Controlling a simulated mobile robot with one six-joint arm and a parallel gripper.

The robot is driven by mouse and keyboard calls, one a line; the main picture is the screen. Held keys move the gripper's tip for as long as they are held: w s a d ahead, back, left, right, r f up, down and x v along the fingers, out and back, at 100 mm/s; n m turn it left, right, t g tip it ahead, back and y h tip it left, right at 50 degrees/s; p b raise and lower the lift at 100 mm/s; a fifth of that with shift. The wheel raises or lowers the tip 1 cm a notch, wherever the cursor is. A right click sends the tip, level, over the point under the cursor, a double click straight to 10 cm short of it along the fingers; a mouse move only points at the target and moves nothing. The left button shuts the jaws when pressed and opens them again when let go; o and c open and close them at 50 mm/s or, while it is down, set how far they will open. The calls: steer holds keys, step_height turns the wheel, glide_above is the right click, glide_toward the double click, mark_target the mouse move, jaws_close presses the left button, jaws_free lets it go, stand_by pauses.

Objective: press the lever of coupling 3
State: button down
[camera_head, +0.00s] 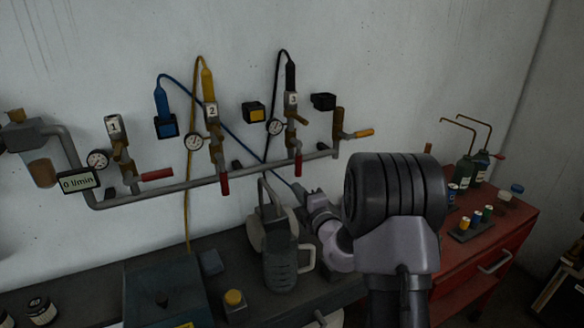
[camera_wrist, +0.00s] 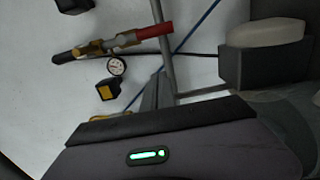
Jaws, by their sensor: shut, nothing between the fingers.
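Coupling 3 (camera_head: 290,108) is on the wall pipe, marked by a "3" label. A black hose end is plugged into its top, a gauge is to its left, and a red handle (camera_head: 298,165) hangs below. A short tan lever (camera_head: 299,119) sticks out at its right side. The wrist view shows it turned sideways, with its brass body (camera_wrist: 110,44) and red handle (camera_wrist: 154,30). My gripper (camera_head: 303,191) is shut and empty, below and slightly right of the red handle, apart from the coupling.
Couplings 1 (camera_head: 121,155) and 2 (camera_head: 214,135) are to the left on the same pipe. A yellow-handled valve (camera_head: 341,136) is to the right. A grey jug (camera_head: 280,268) stands on the bench below my gripper. A red cabinet (camera_head: 480,255) is at right.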

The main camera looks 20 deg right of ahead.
mark_target(296, 171)
steer(key=w+d+b, duration=0.2)
steer(key=w+d, duration=0.2)
steer(key=w, duration=0.7)
steer(key=shift+b, duration=0.3)
steer(key=shift+s, duration=0.1)
